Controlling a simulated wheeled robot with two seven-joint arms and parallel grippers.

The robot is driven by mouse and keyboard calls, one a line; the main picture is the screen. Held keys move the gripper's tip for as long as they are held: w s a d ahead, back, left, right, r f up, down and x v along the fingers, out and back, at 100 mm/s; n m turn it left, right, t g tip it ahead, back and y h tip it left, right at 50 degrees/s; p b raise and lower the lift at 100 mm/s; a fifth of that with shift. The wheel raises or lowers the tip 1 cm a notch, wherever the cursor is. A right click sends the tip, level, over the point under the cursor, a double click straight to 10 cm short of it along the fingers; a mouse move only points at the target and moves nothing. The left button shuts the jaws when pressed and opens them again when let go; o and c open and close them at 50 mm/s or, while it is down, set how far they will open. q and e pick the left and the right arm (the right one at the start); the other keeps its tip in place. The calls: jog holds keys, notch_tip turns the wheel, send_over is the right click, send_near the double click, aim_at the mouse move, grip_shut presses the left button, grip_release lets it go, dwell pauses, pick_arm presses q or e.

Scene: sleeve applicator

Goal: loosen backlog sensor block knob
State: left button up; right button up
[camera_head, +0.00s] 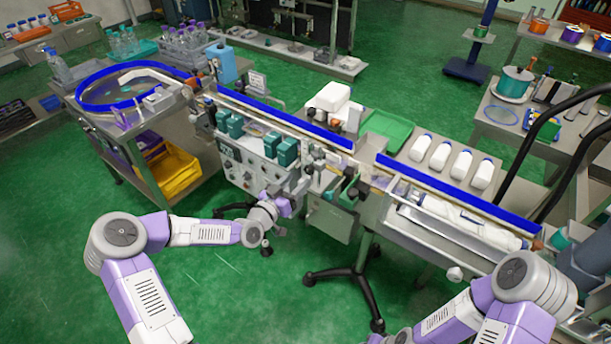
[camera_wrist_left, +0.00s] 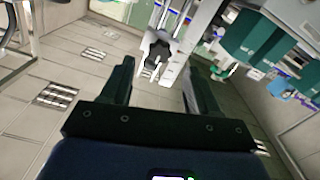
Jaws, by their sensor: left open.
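In the left wrist view a dark knob-like part (camera_wrist_left: 158,52) on a pale metal bracket (camera_wrist_left: 180,62) shows beyond and between my finger tips. It looks like the sensor block knob, but I cannot be sure. My left gripper (camera_wrist_left: 163,72) has its two dark fingers apart, with nothing seen held between them. Whether the fingers reach beside the knob is unclear. In the head view my left gripper (camera_head: 287,205) is at the front of the conveyor machine, by the grey control box. The knob is too small to pick out there. My right gripper is out of view; only its arm shows at lower right.
The conveyor's blue-edged rails (camera_head: 285,122) run across the middle. Teal blocks (camera_head: 287,152) stand on the control box (camera_head: 245,160). A hanging grey box (camera_head: 328,218) and a black stand (camera_head: 345,275) are just right of my left gripper. Green floor (camera_head: 230,290) is open in front.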

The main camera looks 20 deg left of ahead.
aim_at(307, 172)
pick_arm(q)
jog(key=x, duration=0.5)
jog(key=shift+w+d, duration=0.15)
jog(key=shift+f, duration=0.1)
jog(key=c, duration=1)
jog(key=shift+c, duration=0.2)
